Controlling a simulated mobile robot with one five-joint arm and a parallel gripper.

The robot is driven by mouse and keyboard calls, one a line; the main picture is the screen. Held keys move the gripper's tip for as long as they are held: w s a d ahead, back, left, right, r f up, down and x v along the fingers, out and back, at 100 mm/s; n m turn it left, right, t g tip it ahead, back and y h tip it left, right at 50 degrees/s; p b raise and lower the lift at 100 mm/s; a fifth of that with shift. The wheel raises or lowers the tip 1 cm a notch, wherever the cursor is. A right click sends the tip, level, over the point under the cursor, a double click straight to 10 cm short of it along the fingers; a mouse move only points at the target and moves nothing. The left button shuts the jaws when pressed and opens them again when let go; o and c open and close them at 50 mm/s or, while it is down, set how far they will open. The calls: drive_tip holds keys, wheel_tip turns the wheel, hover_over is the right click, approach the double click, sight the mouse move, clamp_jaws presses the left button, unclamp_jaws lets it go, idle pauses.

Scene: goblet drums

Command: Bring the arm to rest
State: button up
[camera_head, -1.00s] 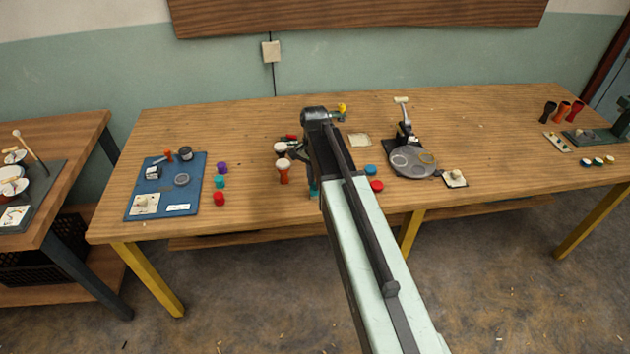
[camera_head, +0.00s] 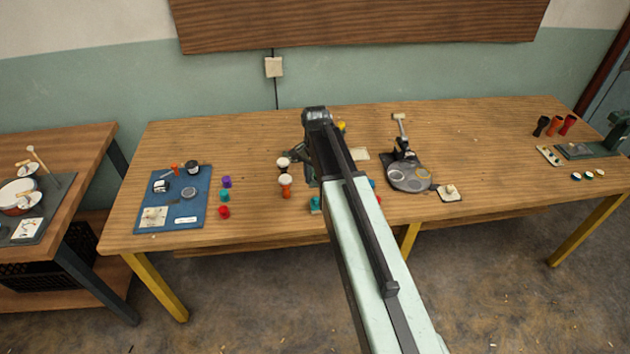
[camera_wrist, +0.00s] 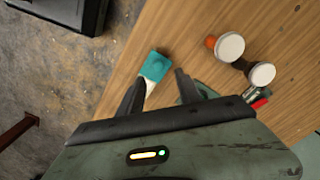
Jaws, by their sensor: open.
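My arm reaches out over the wooden workbench (camera_head: 250,225), its end hiding part of the bench top. In the wrist view my gripper (camera_wrist: 159,78) is open, its two dark fingers apart with nothing clasped. A teal piece with a pale lower part (camera_wrist: 156,64) shows beyond the fingertips, near the bench's edge. A teal piece also shows beside my arm in the head view (camera_head: 314,205). Two pale-topped goblet drums stand left of my arm: an orange one (camera_head: 285,187) and a darker one (camera_head: 283,164). The wrist view shows the orange drum (camera_wrist: 229,46) and dark drum (camera_wrist: 262,74) to the right.
A blue mat (camera_head: 170,212) with small parts lies left, with purple, teal and red pieces beside it. A grey round-plated fixture (camera_head: 408,177) stands right of my arm. Several goblet drums (camera_head: 553,126) stand far right. Bare bench lies between these groups.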

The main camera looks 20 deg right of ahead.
drive_tip(key=shift+a+r, duration=0.1)
drive_tip(key=shift+r, duration=0.15)
drive_tip(key=s+a+n, duration=0.2)
drive_tip(key=s+n, duration=0.3)
drive_tip(key=s, duration=0.2)
drive_tip(key=s+a+n, duration=0.3)
drive_tip(key=s+n, duration=0.2)
drive_tip(key=s, duration=0.2)
drive_tip(key=shift+a+n, duration=0.25)
drive_tip(key=shift+n, duration=0.15)
drive_tip(key=shift+s, duration=0.1)
drive_tip(key=shift+c, duration=0.5)
drive_tip(key=shift+d, duration=0.1)
